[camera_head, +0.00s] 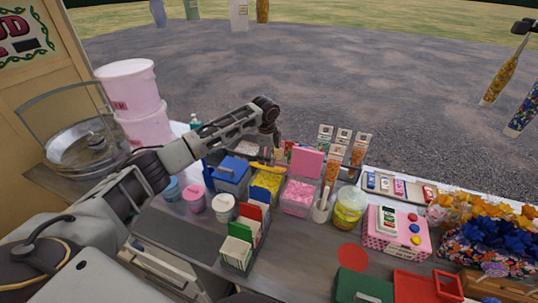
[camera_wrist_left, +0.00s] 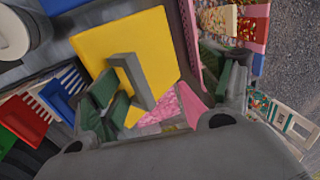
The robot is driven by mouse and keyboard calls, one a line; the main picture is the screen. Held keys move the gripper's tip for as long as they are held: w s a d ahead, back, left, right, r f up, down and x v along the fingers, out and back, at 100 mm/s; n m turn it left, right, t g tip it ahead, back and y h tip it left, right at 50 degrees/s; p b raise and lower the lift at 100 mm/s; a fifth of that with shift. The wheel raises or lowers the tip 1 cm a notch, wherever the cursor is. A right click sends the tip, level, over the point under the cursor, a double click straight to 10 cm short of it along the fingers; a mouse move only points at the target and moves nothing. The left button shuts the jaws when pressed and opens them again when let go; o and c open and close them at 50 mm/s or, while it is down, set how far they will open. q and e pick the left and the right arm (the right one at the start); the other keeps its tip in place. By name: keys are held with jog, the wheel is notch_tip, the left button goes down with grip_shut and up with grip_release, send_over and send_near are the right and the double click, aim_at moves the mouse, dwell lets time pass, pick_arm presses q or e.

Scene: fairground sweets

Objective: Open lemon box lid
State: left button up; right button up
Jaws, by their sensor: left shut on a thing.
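The lemon box (camera_head: 266,182) stands in the row of sweet boxes, with yellow sweets showing in it. Its yellow lid is a thin strip (camera_head: 268,167) at the back of the box, tilted up and seen nearly edge-on. In the left wrist view the flat yellow lid (camera_wrist_left: 110,42) fills the middle, with a grey handle (camera_wrist_left: 132,82). My left gripper (camera_head: 277,142) reaches down behind the box and is shut on the handle; its exact contact is partly hidden. My right gripper is in neither view.
The blue box (camera_head: 231,173) is close on the left. The pink box (camera_head: 298,196) on the right has its lid (camera_head: 307,161) standing open. A cup of sticks (camera_head: 321,208) and a yellow tub (camera_head: 349,207) stand farther right.

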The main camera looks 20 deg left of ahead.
pick_arm(q)
jog(key=shift+o, duration=1.4)
jog(key=shift+w+r, duration=0.1)
jog(key=shift+w, duration=0.85)
jog(key=shift+o, duration=1)
jog(key=shift+w, duration=0.5)
